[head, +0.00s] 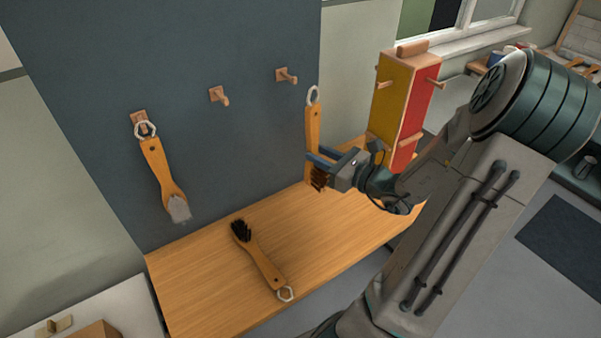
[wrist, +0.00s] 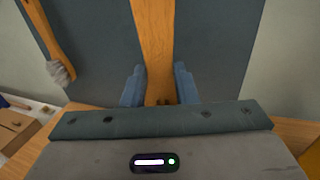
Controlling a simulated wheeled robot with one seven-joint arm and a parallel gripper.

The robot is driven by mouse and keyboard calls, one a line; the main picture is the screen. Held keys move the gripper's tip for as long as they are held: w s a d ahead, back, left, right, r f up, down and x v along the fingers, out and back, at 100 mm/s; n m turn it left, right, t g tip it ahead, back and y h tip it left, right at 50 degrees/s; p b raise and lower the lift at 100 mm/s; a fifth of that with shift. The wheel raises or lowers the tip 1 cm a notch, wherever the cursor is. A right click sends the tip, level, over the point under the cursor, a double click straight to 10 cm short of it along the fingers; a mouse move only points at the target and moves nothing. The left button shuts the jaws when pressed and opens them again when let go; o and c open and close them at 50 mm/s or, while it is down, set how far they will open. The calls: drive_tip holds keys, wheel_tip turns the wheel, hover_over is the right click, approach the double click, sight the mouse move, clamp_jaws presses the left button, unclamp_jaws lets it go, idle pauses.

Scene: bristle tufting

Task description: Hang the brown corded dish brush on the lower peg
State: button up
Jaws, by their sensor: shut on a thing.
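The brown corded dish brush (head: 313,128) is upright in my gripper (head: 320,161), its pale cord loop at the top and its brown bristles at the bottom. In the wrist view, its wooden handle (wrist: 153,40) stands between the two blue fingers (wrist: 160,87). The brush is in front of the right edge of the dark wall panel (head: 240,150). Its loop is apart from the pegs. A bare middle peg (head: 218,96) and a bare right peg (head: 286,75) show on the panel. A yellow and red block (head: 402,105) also carries pegs; I cannot tell which peg is the lower one.
A wooden scraper (head: 160,172) hangs by its loop on the panel's left peg (head: 140,121). A black-bristled brush (head: 262,263) lies on the wooden shelf (head: 200,285). The block stands close to the right of my gripper. The shelf is otherwise mostly clear.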

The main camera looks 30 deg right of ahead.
drive_tip(key=shift+d+r+h, duration=0.25)
drive_tip(key=shift+d+h, duration=0.05)
drive_tip(key=shift+d, duration=0.2)
drive_tip(key=w+a+f+b, duration=0.1)
drive_tip(key=w+b, duration=0.4)
drive_tip(key=w, duration=0.6)
drive_tip(key=shift+a+f, duration=0.25)
drive_tip(key=shift+f, duration=0.15)
idle(0.6)
drive_tip(key=o, duration=1.1)
drive_tip(key=shift+p+v, duration=1.3)
drive_tip(key=shift+v, duration=2.15)
drive_tip(key=shift+f, duration=0.1)
